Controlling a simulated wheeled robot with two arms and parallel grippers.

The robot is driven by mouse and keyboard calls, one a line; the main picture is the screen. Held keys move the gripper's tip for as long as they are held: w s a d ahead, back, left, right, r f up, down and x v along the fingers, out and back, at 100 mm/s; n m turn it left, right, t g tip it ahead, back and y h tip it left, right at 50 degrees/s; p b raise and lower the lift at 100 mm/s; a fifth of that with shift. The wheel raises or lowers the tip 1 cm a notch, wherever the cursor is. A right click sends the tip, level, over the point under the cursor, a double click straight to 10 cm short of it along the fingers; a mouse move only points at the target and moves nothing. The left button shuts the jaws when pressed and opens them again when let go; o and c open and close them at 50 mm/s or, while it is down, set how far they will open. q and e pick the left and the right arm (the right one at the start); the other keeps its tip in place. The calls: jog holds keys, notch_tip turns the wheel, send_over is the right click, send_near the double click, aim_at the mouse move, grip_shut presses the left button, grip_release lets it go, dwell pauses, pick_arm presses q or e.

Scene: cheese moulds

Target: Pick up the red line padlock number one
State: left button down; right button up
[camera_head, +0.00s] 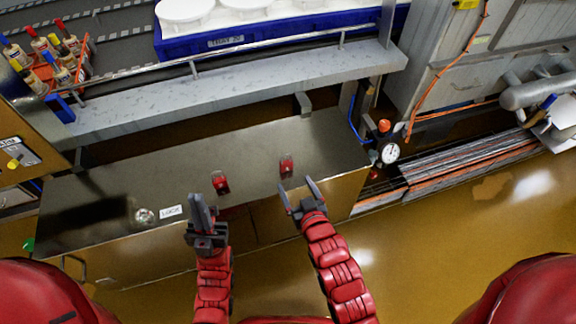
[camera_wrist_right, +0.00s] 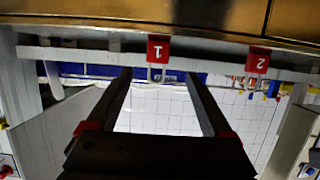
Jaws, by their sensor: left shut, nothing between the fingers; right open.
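Red padlock number one (camera_wrist_right: 160,49) shows its white "1" upside down in the right wrist view, its metal shackle between and beyond my fingertips. In the head view the red padlock (camera_head: 287,167) ahead of my right gripper matches it, though its number is unreadable there. My right gripper (camera_head: 297,187) is open, just short of this padlock and apart from it; its two fingers also show in the wrist view (camera_wrist_right: 158,76). A second red padlock, number two (camera_wrist_right: 257,60), is to the left in the head view (camera_head: 220,184). My left gripper (camera_head: 200,207) is shut and empty near it.
The padlocks are near the front edge of a dark metal worktop (camera_head: 130,185). A "LOCK" label (camera_head: 171,211) and a round metal piece (camera_head: 145,216) are at left. A grey ledge (camera_head: 240,95) runs behind; a pressure gauge (camera_head: 389,152) is at right.

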aim_at(286, 167)
jog(key=x, duration=0.8)
jog(key=shift+d, duration=0.1)
jog(key=shift+r+p+x, duration=0.2)
jog(key=shift+p+x, duration=0.25)
jog(key=shift+x, duration=2.15)
jog(key=shift+d, duration=0.15)
grip_shut()
